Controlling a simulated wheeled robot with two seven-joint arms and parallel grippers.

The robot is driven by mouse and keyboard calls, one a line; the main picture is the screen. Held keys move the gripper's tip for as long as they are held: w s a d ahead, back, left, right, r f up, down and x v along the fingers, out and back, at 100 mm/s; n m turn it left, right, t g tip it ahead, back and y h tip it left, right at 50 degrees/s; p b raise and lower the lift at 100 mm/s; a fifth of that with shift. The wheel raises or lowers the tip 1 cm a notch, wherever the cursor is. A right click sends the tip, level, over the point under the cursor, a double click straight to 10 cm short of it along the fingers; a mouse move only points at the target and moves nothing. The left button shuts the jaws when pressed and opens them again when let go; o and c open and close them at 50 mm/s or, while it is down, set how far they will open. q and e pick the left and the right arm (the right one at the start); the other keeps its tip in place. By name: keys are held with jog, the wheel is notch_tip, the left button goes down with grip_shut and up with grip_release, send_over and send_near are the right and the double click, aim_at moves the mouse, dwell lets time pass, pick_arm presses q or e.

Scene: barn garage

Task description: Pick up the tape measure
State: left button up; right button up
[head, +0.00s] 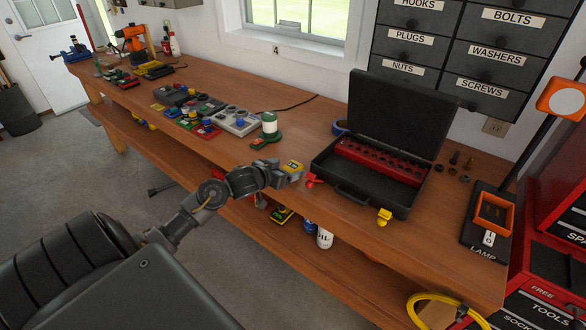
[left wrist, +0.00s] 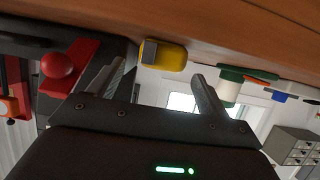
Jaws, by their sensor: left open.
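The tape measure (head: 293,166), a small yellow and dark block, lies near the front edge of the workbench (head: 240,140), left of the open black case. In the left wrist view the tape measure (left wrist: 163,54) shows just beyond the gap between the fingers. My left gripper (head: 283,172) is right at it in the head view, partly covering it. In the left wrist view my left gripper (left wrist: 160,85) has its fingers spread and nothing clamped. Contact with the tape measure cannot be told. My right gripper is out of view.
The open black case (head: 365,195), with red and yellow latches, stands just right of the tape measure. A green and white object (head: 269,127) stands behind it. Button boxes (head: 236,121) lie farther left. A lamp (head: 494,213) is at the right.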

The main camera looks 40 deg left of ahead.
aim_at(289, 169)
pick_arm(q)
jog(key=shift+x, duration=1)
jog(key=shift+s, duration=0.1)
jog(key=c, duration=1.1)
jog(key=shift+c, duration=0.2)
jog(key=shift+r, duration=0.6)
notch_tip(289, 169, up, 2)
jog(key=shift+r, duration=0.2)
jog(key=s+d+r+p, duration=0.2)
jog(key=s+d+r, duration=0.7)
jog(key=d, duration=0.1)
jog(key=shift+s+r+p, duration=0.25)
jog(key=shift+p, duration=0.1)
